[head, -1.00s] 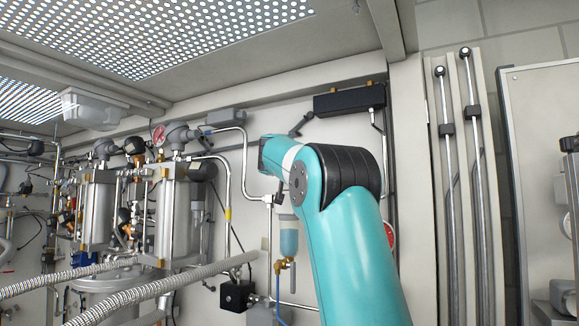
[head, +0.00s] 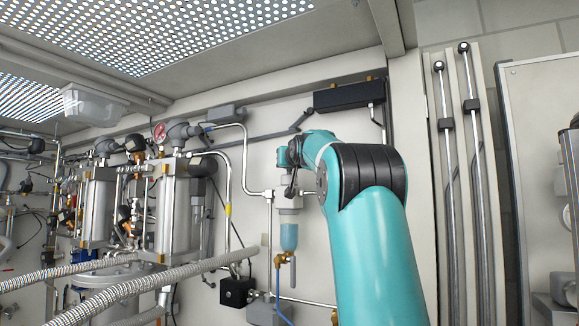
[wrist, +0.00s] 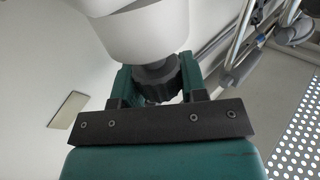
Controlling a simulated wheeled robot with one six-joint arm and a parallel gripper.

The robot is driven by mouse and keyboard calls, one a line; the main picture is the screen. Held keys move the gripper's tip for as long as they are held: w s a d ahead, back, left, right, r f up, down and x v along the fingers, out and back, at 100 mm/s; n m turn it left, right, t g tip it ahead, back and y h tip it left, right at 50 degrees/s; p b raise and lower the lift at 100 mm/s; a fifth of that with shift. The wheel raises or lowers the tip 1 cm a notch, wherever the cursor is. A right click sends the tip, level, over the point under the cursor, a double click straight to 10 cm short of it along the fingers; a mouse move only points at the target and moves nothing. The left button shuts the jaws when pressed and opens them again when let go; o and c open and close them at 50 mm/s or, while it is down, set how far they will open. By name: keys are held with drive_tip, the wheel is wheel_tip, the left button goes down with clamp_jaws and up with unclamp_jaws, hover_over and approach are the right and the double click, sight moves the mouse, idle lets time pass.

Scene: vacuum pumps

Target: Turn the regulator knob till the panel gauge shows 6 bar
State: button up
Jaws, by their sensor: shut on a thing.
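The regulator (head: 289,203) hangs on the wall panel, a pale body with a translucent blue bowl (head: 289,238) below it. In the wrist view its dark ribbed knob (wrist: 152,82) sits at the end of the white cylindrical body (wrist: 145,32). My gripper (wrist: 156,79) is shut on the knob, one finger on each side. In the head view my arm bends in front of the panel and its end is at the regulator's top; the knob cannot be made out there. I cannot make out the panel gauge or its reading.
A small red-faced gauge (head: 159,132) sits above the metal cylinders on the left, too small to read. Pipes (head: 244,165) run close left of the regulator. A black box (head: 349,96) is above. Corrugated hoses (head: 155,288) cross the lower left.

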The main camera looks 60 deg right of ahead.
drive_tip(key=n+t+y+p, duration=0.1)
drive_tip(key=y, duration=0.1)
drive_tip(key=n+t+y+p, duration=0.1)
drive_tip(key=n+y, duration=0.1)
drive_tip(key=shift+s+d+r+t, duration=0.1)
drive_tip(key=shift+d+r+t, duration=0.1)
drive_tip(key=shift+t, duration=0.2)
drive_tip(key=shift+a+f+n+t+y+p, duration=0.15)
drive_tip(key=shift+n+t+y+p, duration=0.45)
drive_tip(key=shift+n+y+p, duration=0.75)
drive_tip(key=shift+y, duration=0.25)
drive_tip(key=o, duration=0.9)
drive_tip(key=shift+s+a+f+b, duration=0.1)
drive_tip(key=shift+s+f+b, duration=0.1)
drive_tip(key=shift+b, duration=0.2)
drive_tip(key=b+v, duration=0.3)
drive_tip(key=v, duration=0.4)
drive_tip(key=shift+r, duration=0.1)
